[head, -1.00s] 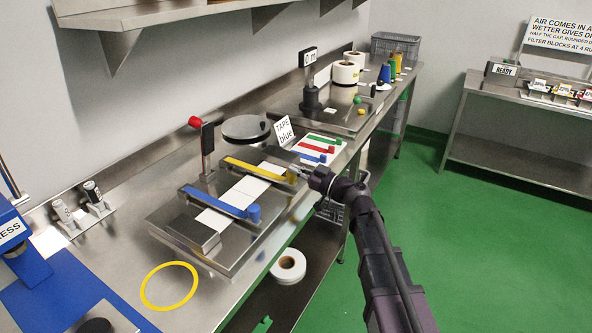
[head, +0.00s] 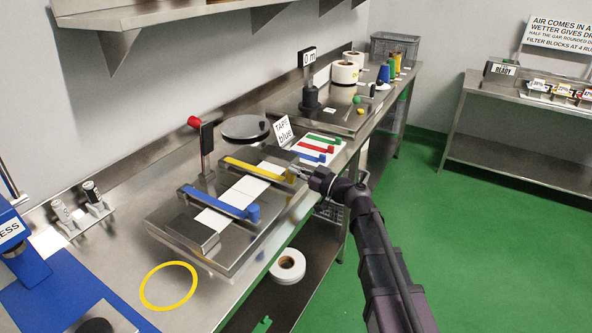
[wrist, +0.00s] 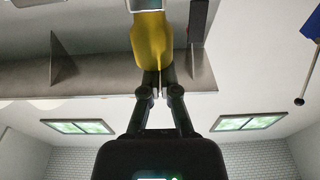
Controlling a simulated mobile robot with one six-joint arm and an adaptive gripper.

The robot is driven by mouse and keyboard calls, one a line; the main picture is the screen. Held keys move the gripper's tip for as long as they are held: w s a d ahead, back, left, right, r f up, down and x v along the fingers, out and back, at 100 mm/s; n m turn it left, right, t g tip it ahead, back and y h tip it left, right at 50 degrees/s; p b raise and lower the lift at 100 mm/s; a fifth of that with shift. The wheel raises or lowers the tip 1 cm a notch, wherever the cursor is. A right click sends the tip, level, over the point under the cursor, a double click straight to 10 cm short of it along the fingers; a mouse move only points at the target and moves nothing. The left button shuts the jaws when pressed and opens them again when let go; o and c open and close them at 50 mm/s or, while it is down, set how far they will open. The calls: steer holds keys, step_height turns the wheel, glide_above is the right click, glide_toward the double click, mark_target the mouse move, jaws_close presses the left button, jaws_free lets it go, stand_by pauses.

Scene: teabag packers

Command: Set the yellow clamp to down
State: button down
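The yellow clamp (head: 252,167) is a flat bar with an upright knob at its right end, lying across the steel fixture behind the blue clamp (head: 220,202). A white strip passes beneath both bars. My gripper (head: 302,172) is at the knob end of the yellow clamp, coming in from the right. In the wrist view the yellow knob (wrist: 150,40) stands just ahead of my gripper (wrist: 158,88) and partly covers the tips. The fingers look shut, with only a thin gap between them. I cannot tell whether they touch the knob.
A post with a red knob (head: 193,122) stands behind the clamps. A "TAPE blue" sign (head: 284,132) and a white panel with green, red and blue levers (head: 322,140) are beyond. A yellow ring (head: 147,297) lies in front on the bench.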

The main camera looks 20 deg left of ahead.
steer(key=shift+r+p, duration=1.9)
steer(key=shift+r, duration=0.25)
steer(key=s+d+f+b, duration=0.1)
steer(key=d+f+b, duration=0.2)
steer(key=d, duration=0.6)
steer(key=shift+s+d+f+b, duration=0.15)
steer(key=shift+s+f+b, duration=0.15)
steer(key=shift+f+b, duration=0.1)
steer(key=s+d+f+m+g+h+p, duration=0.1)
steer(key=s+d+f+m+h+p, duration=0.3)
steer(key=d, duration=0.3)
steer(key=s+d+f+m+g+h+p, duration=0.1)
steer(key=d+f+m+h+p, duration=0.15)
steer(key=d+f+h, duration=0.35)
steer(key=s+d+m+h+p, duration=0.2)
steer(key=s+d+m+h, duration=0.1)
steer(key=d, duration=0.7)
steer(key=s+d+m+g+h+p, duration=0.1)
steer(key=s+d+m+h+p, duration=0.1)
steer(key=d+m+h, duration=0.4)
steer(key=s+d, duration=0.1)
steer(key=d, duration=0.3)
steer(key=shift+s, duration=0.15)
